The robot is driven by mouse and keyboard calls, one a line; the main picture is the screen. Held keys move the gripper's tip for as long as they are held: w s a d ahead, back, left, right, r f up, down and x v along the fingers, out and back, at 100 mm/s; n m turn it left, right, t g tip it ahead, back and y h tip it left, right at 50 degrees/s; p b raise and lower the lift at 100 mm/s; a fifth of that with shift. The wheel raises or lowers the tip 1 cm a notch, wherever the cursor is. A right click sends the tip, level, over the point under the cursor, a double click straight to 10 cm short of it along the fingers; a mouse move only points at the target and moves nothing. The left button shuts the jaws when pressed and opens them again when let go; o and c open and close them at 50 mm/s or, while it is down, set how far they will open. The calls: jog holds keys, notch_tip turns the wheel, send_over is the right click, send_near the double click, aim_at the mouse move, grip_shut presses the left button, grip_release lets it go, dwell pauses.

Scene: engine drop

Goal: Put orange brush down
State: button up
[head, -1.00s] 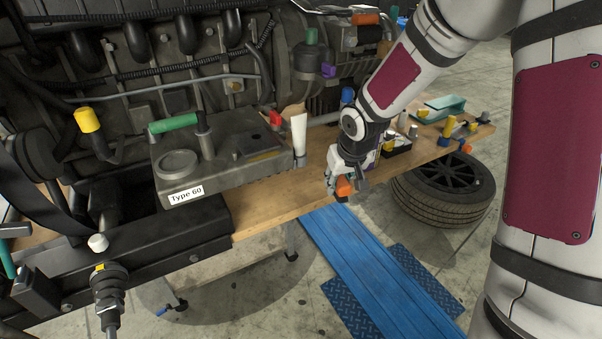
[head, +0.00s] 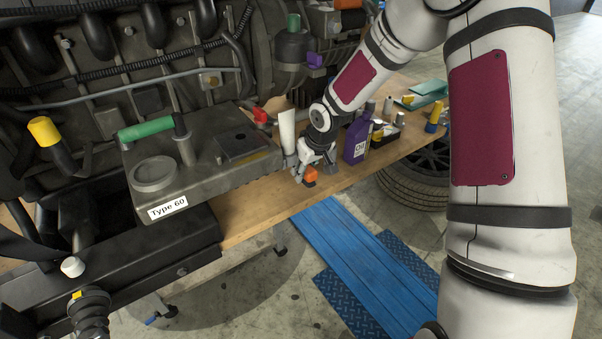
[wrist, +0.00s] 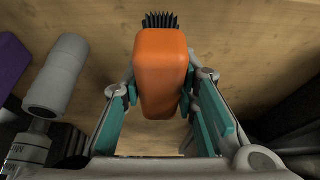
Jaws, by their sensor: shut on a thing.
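The orange brush (wrist: 162,75) is held between the fingers of my gripper (wrist: 160,95) in the wrist view, its dark bristles pointing to the top of the picture. Wooden tabletop (wrist: 235,35) shows beyond it. In the head view my gripper (head: 304,172) is over the front part of the wooden workbench (head: 255,205), with the orange brush (head: 310,175) in it, close to the wood. I cannot tell whether the brush touches the bench. Part of the brush is hidden by the fingers in the head view.
A purple bottle (head: 358,140) stands right of my gripper. A white tube (head: 287,130) and the "Type 60" engine part (head: 205,165) are to its left. Small items and a teal tray (head: 425,90) lie farther right. Bare wood shows along the front edge.

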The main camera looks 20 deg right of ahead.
jog(key=w, duration=0.2)
jog(key=shift+w+f, duration=0.15)
jog(key=shift+w, duration=0.25)
notch_tip(320, 180, down, 3)
jog(key=shift+s+r+p, duration=0.1)
jog(key=shift+r+p, duration=0.05)
jog(key=shift+p, duration=0.2)
jog(key=shift+f, duration=0.35)
jog(key=shift+f, duration=0.15)
jog(key=o, duration=1)
